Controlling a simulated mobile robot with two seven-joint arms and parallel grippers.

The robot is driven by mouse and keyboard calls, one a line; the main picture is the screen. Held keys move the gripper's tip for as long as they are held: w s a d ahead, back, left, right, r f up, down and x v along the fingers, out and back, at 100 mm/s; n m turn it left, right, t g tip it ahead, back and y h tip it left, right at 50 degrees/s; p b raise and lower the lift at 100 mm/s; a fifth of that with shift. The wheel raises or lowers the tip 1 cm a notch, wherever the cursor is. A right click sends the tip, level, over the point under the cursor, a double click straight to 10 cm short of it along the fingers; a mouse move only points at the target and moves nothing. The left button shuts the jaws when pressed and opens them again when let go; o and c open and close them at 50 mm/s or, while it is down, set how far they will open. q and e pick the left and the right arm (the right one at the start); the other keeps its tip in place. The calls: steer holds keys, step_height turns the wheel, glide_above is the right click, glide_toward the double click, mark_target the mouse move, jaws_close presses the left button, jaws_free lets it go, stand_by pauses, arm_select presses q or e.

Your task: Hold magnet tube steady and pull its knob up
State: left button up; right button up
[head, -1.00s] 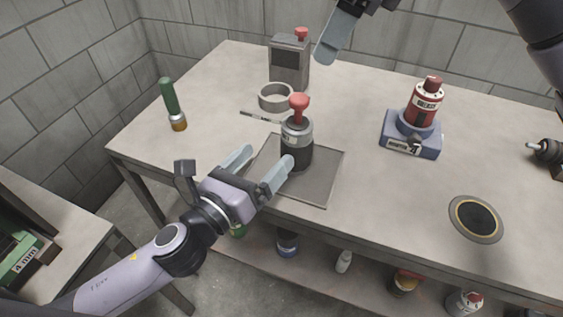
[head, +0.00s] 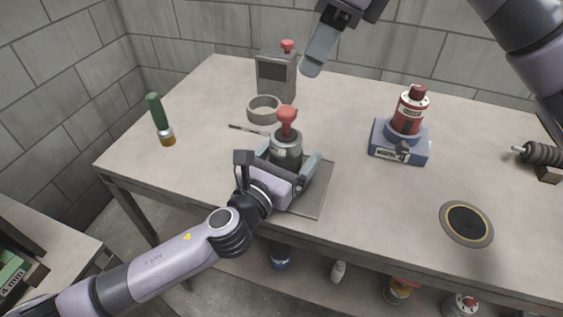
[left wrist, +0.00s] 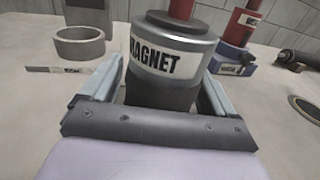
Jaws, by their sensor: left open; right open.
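The magnet tube (head: 287,146) stands upright on a thin grey tray (head: 318,192). It is a grey and dark cylinder with a red knob (head: 287,115) on top. In the left wrist view the tube (left wrist: 173,62) shows a white label reading "MAGNET", and only the lower stem of its red knob shows. My left gripper (head: 290,165) is open, with one finger on each side of the tube's body. In the left wrist view there is a visible gap beside the tube at the right finger. My right gripper (head: 318,50) is open, high above the table's back, apart from the tube.
A grey box with a red knob (head: 277,75) and a grey ring (head: 264,109) stand behind the tube. A red device on a blue base (head: 401,138) is to the right. A green-handled tool (head: 160,118) stands at left. A round dark disc (head: 466,222) lies front right.

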arm_select(q)
steer(key=shift+w+d, duration=0.1)
steer(key=shift+w, duration=0.15)
